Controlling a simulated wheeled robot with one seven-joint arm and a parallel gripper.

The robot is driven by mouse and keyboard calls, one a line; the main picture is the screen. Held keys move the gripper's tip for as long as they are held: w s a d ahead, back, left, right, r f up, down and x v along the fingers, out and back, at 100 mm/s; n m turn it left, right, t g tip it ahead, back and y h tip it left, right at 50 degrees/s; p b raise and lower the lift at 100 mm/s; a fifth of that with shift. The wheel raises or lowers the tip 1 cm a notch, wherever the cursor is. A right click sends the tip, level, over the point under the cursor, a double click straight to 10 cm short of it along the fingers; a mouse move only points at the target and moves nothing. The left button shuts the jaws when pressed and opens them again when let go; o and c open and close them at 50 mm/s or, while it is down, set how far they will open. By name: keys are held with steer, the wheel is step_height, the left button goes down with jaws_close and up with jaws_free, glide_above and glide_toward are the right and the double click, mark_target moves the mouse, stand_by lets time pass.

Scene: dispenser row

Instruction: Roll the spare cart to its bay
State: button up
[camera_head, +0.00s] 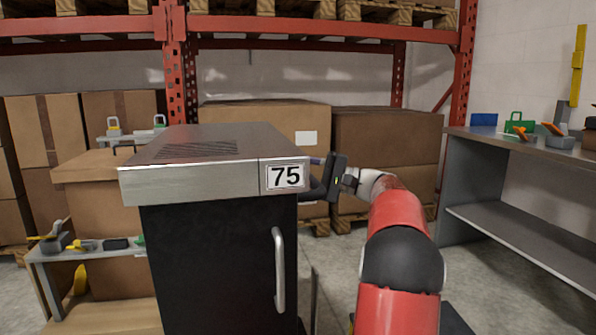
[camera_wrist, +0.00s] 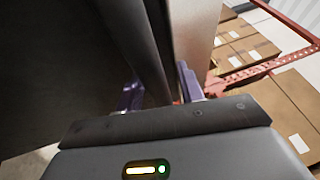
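A cart with a grey metal top (camera_head: 215,150), a black body and a plate numbered 75 stands upright in the middle of the head view. A silver vertical handle (camera_head: 280,270) is on its front. A dark bar sticks out at its right side, by my gripper (camera_head: 317,162). In the wrist view the purple fingers of my gripper (camera_wrist: 161,92) stand apart, on either side of a dark bar (camera_wrist: 146,50). I cannot tell whether they press on it. The cart's lower part and wheels are out of view. No bay is clearly visible.
A grey workbench (camera_head: 520,155) with tools stands at the right. A low grey shelf (camera_head: 95,252) with small tools is at the left. Cardboard boxes (camera_head: 385,150) and a red rack (camera_head: 175,75) fill the back. Concrete floor (camera_head: 475,285) shows between cart and bench.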

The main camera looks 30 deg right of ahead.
stand_by(0.3)
steer(key=v, duration=0.7)
steer(key=shift+s+d, duration=0.2)
steer(key=shift+s, duration=0.05)
steer(key=shift+f, duration=0.1)
